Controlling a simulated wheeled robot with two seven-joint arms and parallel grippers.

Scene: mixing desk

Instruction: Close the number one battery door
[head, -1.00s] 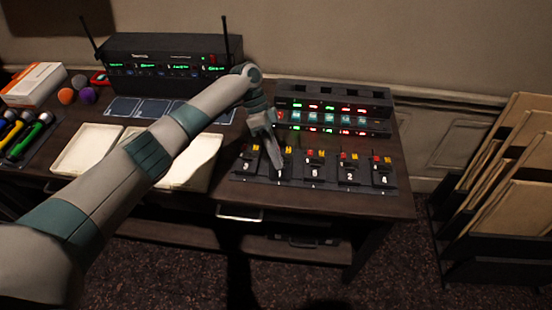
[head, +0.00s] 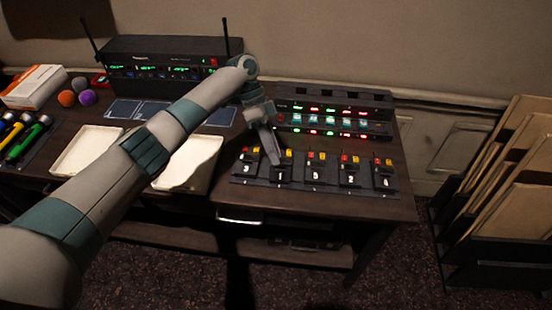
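A row of black battery packs stands in a dark rack (head: 325,186) on the desk, numbered from left 3, 1, 5, 2 and one more. The number one pack (head: 281,175) is second from the left, with its number in white and red and yellow parts at its top. Its door is too small to make out clearly. My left gripper (head: 275,160) points down at the upper left of the number one pack, its fingers close together. I cannot tell whether they touch the pack or whether the gripper is fully shut. My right gripper is not in view.
Behind the packs stands a black unit (head: 335,120) with red, green and cyan lights. A receiver with antennas (head: 150,65) is at the back left. Cream trays (head: 190,163) lie left of the rack. Coloured microphones (head: 22,137) are at far left.

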